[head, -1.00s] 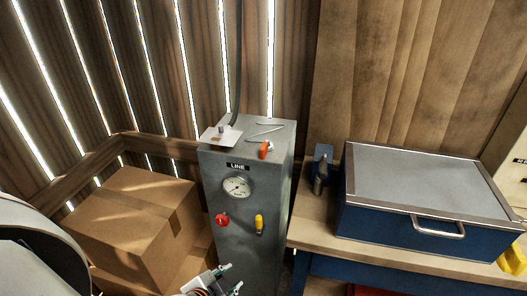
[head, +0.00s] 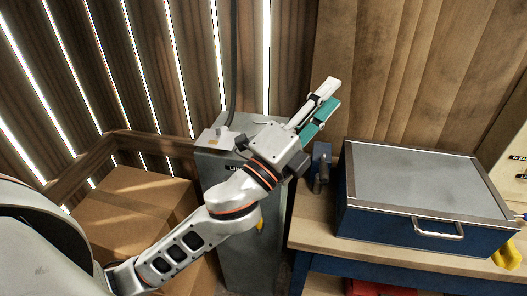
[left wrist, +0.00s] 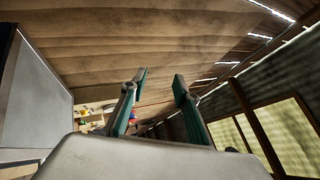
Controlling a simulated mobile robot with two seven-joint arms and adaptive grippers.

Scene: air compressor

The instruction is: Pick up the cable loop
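My left gripper (head: 326,92) is raised over the back right of the grey cabinet, pointing up and right towards the wooden wall. Its green-padded fingers are apart with nothing between them; this also shows in the left wrist view (left wrist: 160,76). I cannot make out a cable loop in either view. A dark cable or hose (head: 233,70) hangs down the wall to the cabinet top, but no loop in it shows. My left arm hides the gauge, the red knob and much of the cabinet top. My right gripper is not in view.
The grey cabinet (head: 237,262) stands between a cardboard box (head: 135,205) and a wooden bench (head: 400,255). A blue case with a grey lid (head: 425,185) sits on the bench, with a dark blue clamp-like tool (head: 321,160) beside it. The wall is close behind.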

